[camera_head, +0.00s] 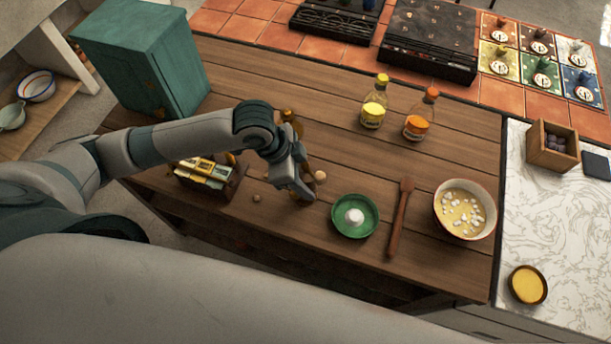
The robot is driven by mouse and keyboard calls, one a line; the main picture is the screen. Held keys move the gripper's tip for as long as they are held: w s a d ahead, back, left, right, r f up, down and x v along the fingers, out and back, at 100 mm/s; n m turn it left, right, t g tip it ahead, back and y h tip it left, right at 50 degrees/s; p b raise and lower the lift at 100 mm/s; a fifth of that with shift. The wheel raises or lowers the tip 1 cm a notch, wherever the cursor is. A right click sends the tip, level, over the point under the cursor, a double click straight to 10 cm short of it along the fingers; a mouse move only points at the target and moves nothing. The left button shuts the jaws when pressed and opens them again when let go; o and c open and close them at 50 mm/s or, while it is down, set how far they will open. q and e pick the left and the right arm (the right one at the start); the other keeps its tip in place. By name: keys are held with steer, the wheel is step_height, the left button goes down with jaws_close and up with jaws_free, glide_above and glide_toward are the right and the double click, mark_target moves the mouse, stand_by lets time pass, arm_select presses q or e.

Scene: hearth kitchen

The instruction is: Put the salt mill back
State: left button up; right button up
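My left gripper (301,188) is low over the wooden table, left of the green dish, pointing down. A brown, slender thing (289,119) shows just behind my wrist, and may be a mill; my arm hides most of it. A small round tan thing (320,176) is right beside my gripper. I cannot make out which of these is the salt mill, nor whether my fingers are open or shut on something. My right gripper is not in view.
A green dish (338,226) with a white lump, a wooden spoon (398,228) and a bowl (440,218) stand to the right. Two bottles (373,118) (416,129) stand behind. A box of packets (217,192) and a teal cabinet (125,62) are left. The table's middle is clear.

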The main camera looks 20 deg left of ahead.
arm_select(q)
steer(key=shift+f, duration=0.1)
steer(key=shift+f, duration=0.1)
steer(key=o, duration=1.5)
steer(key=shift+o, duration=0.2)
steer(key=b+v, duration=0.2)
steer(key=v, duration=1)
steer(key=shift+s, duration=0.1)
